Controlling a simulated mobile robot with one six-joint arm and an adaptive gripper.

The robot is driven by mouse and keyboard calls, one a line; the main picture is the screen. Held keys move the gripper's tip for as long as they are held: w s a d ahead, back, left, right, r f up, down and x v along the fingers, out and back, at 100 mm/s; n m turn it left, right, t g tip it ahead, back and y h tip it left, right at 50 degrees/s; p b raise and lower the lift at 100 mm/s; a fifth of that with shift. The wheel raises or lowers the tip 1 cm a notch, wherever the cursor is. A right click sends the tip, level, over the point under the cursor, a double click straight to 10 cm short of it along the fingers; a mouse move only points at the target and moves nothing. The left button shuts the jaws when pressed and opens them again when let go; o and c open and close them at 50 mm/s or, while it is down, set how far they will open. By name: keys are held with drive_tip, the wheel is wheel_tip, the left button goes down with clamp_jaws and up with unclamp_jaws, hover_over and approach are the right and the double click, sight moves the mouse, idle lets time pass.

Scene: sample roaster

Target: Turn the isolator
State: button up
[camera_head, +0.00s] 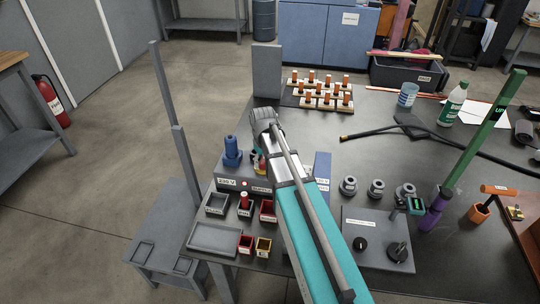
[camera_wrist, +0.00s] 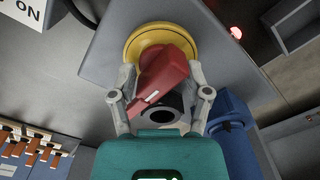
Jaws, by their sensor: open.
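The isolator is a red handle (camera_wrist: 160,77) on a round yellow plate (camera_wrist: 150,38), mounted on a grey box face in the wrist view. The handle slants, with its white-marked end toward lower left. My gripper (camera_wrist: 162,84) is open, with one grey finger on each side of the handle. I cannot tell whether either finger touches it. In the head view a little red and yellow of the isolator (camera_head: 259,163) shows beside my arm, which hides most of it and my fingers.
A blue plug (camera_head: 232,152) stands close left of the isolator; it also shows right of my gripper in the wrist view (camera_wrist: 230,120). A red lamp (camera_head: 245,183) is on the box. Orange-handled samplers (camera_head: 320,92) stand behind.

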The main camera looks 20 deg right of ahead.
drive_tip(key=n, duration=0.9)
drive_tip(key=shift+n, duration=0.3)
wheel_tip(320, 180, up, 14)
drive_tip(key=p, duration=1.4)
drive_tip(key=s+a+r+m+p, duration=0.2)
drive_tip(key=s+r+m+p, duration=0.1)
drive_tip(key=s+m, duration=0.9)
drive_tip(key=shift+s, duration=1.6)
drive_tip(key=w+d+f+n+b, duration=0.2)
drive_tip(key=w+f+n+b, duration=0.1)
drive_tip(key=w, duration=1.2)
drive_tip(key=shift+w+f+b, duration=0.1)
drive_tip(key=shift+f+b, duration=0.2)
drive_tip(key=shift+f, duration=0.05)
